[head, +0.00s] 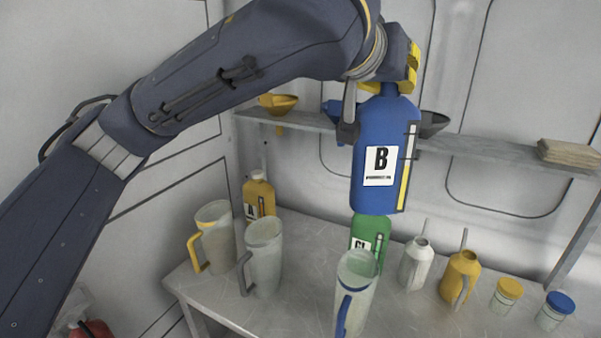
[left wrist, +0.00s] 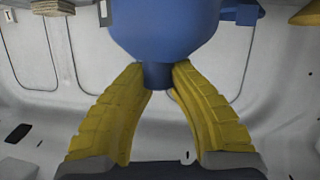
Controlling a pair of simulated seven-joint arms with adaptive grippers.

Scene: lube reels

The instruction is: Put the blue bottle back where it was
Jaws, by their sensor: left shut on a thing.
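The blue bottle (head: 370,194), with a white label marked B and a yellow level strip, hangs upright in the air above the table. My left gripper (head: 385,88) is shut on its neck from above. In the left wrist view the yellow fingers (left wrist: 158,82) close around the neck of the blue bottle (left wrist: 165,35). Below it on the table stand a green bottle (head: 371,232), partly hidden by a clear jug, and a yellow bottle (head: 259,192) further left. My right gripper is not in view.
Clear jugs with a yellow (head: 215,235), grey (head: 263,258) and blue (head: 356,290) handle stand in front. Two oil cans (head: 415,264) (head: 460,277) and two lidded jars (head: 507,293) (head: 554,310) are at right. The shelf (head: 480,155) behind holds funnels (head: 278,102) and folded cloths (head: 568,151).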

